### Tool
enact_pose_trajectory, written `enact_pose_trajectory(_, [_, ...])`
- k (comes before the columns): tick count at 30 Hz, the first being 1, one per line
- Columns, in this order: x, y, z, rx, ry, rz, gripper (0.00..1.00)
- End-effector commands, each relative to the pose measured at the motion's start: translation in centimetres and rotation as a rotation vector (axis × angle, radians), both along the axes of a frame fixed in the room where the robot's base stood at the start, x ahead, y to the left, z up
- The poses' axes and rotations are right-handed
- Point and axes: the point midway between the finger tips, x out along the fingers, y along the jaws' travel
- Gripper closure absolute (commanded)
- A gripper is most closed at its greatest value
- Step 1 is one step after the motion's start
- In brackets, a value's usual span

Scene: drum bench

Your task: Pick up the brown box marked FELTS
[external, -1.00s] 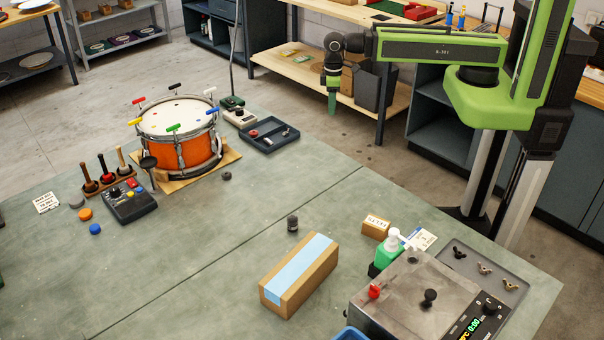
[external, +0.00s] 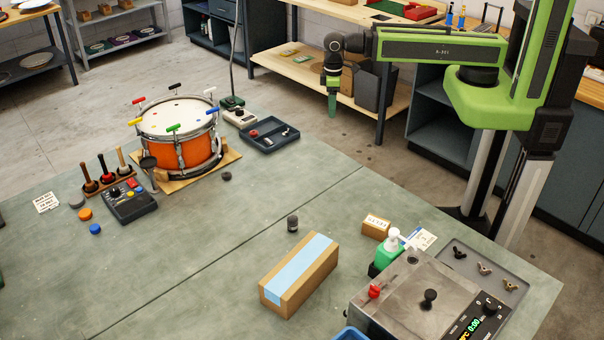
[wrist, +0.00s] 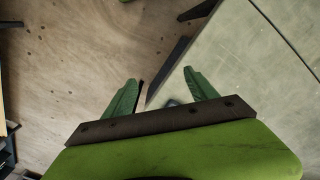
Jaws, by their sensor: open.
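A small brown box (external: 376,227) with a white label stands on the bench at the right, behind the green bottle; its lettering is too small to read surely. A larger brown box (external: 298,275) with a light blue strip on top lies nearer the camera. My gripper (external: 332,104) hangs pointing down beyond the bench's far edge, well away from both boxes. In the wrist view my gripper (wrist: 160,80) shows two green fingers spread apart with nothing between them. Neither box can be made out in the wrist view.
A green pump bottle (external: 388,254) and a metal machine (external: 405,295) stand close in front of the small box. A grey tray (external: 484,270) lies to its right. A small dark cylinder (external: 292,223) stands to its left. An orange drum (external: 180,150) stands at the left.

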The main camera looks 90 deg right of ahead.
Motion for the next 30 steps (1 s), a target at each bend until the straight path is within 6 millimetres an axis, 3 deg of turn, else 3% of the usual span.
enact_pose_trajectory(5, [0.0,0.0,0.0,0.000,0.000,0.000,0.11])
enact_pose_trajectory(14, [0.1,0.0,0.0,0.000,0.000,0.021,0.11])
enact_pose_trajectory(17, [2.3,0.2,0.0,0.000,0.000,0.057,0.11])
enact_pose_trajectory(20, [4.5,5.4,1.1,0.001,0.000,0.178,0.11])
enact_pose_trajectory(24, [5.4,14.9,2.4,0.000,0.000,0.362,0.11])
enact_pose_trajectory(26, [5.1,19.7,3.0,0.000,0.000,0.447,0.11])
enact_pose_trajectory(30, [1.8,32.5,4.8,0.000,0.000,0.672,0.11])
